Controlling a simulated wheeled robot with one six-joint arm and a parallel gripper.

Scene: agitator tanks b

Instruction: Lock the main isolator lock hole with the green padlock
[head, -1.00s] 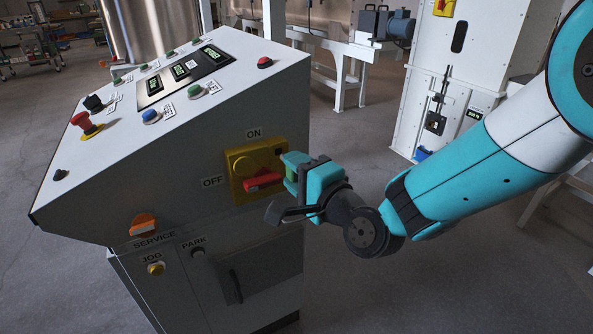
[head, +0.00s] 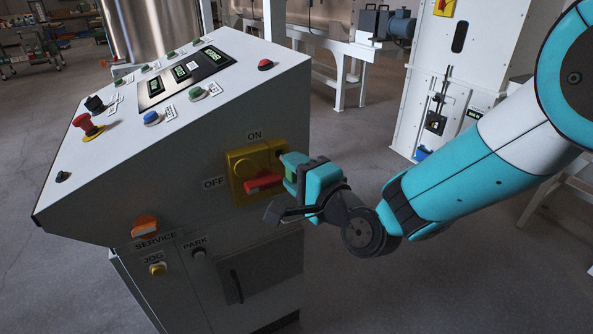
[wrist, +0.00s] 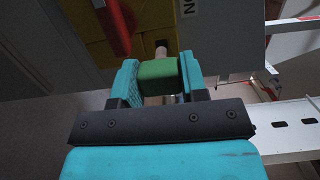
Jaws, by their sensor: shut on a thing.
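The main isolator is a yellow plate (head: 242,163) with a red handle (head: 265,182) on the front of the grey console. The handle points toward the OFF label. My gripper (head: 290,172) is at the plate's right edge. In the wrist view the gripper (wrist: 158,78) is shut on the green padlock (wrist: 158,72), one teal finger on each side. A bit of metal (wrist: 161,50) shows beyond the padlock, against the yellow plate. The lock hole is hidden, and I cannot tell whether the shackle is in it.
An orange service switch (head: 145,227), a yellow jog button (head: 157,268) and a park button (head: 199,253) sit lower on the console. A red emergency stop (head: 86,124) and other buttons are on its sloped top. Open floor lies right of the console.

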